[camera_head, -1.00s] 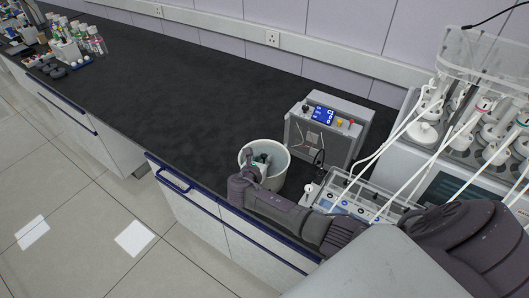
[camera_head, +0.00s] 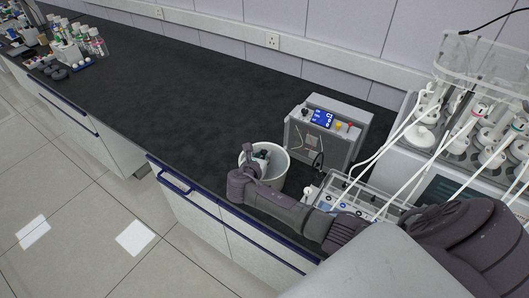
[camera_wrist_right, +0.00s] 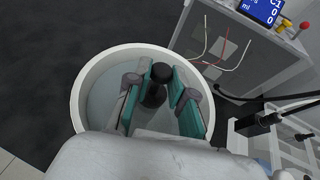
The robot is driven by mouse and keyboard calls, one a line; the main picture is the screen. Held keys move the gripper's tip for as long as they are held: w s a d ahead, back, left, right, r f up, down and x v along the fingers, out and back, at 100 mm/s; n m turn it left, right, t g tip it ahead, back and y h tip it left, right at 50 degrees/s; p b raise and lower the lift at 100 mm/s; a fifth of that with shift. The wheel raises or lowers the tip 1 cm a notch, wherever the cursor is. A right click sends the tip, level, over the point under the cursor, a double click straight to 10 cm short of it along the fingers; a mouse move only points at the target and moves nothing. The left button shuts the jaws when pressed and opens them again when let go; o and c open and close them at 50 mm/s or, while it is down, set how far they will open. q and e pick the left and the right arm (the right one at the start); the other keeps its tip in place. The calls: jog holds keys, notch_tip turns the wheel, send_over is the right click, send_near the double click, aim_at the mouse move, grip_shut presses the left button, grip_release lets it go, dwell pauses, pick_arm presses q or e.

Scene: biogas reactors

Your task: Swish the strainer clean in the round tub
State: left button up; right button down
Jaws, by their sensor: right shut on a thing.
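The round tub (camera_head: 280,176) is white and stands on the black bench near its front edge. My right gripper (camera_head: 262,158) reaches down into it. In the right wrist view, the tub (camera_wrist_right: 91,75) holds a greyish liquid. There, the teal-padded fingers of my right gripper (camera_wrist_right: 162,98) are shut on a black upright handle with a rounded top, seemingly the strainer's handle (camera_wrist_right: 161,72). The strainer's lower part is hidden by the fingers and the liquid. My left gripper is not in view.
A grey control box (camera_head: 335,140) with a blue display stands just behind the tub, with cables on its front. A rack with white tubes (camera_head: 350,195) and reactor bottles (camera_head: 460,140) are to the right. The bench (camera_head: 190,90) to the left is clear up to small bottles (camera_head: 95,42).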

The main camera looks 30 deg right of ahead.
jog(key=shift+f+b, duration=1.05)
jog(key=shift+f, duration=0.7)
jog(key=shift+r, duration=0.1)
jog(key=shift+r+p, duration=0.95)
jog(key=shift+p, duration=0.2)
jog(key=shift+r, duration=0.7)
notch_tip(320, 180, up, 7)
